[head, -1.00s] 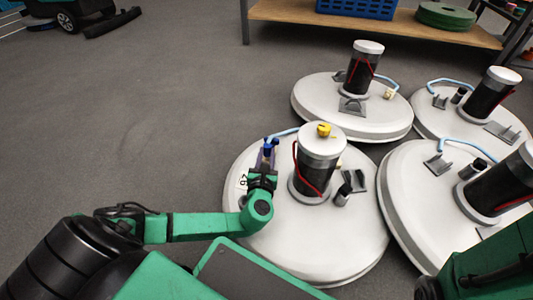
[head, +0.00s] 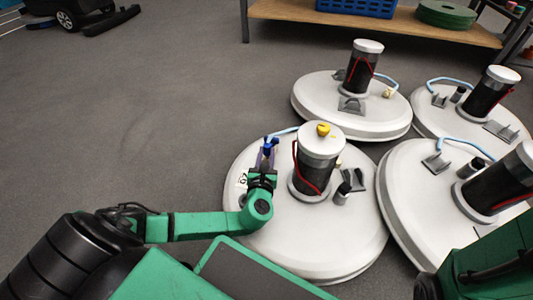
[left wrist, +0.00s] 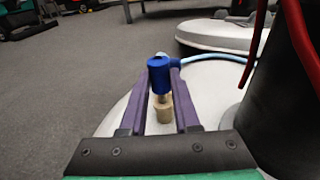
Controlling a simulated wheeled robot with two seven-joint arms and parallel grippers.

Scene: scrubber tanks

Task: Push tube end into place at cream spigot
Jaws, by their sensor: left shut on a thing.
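The tube end is a blue fitting (left wrist: 159,74) on a light blue tube (left wrist: 228,57). My left gripper (left wrist: 161,78) has its purple fingers shut on this fitting. A pale pin-like part shows between the two. I cannot tell if fitting and spigot touch. In the head view my left gripper (head: 267,160) is left of the near tank's column, with the blue fitting (head: 268,145) at its tips. The spigot is hidden there. My right gripper is not in view.
Several similar tanks stand close behind and right. A shelf (head: 400,22) is at the back.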

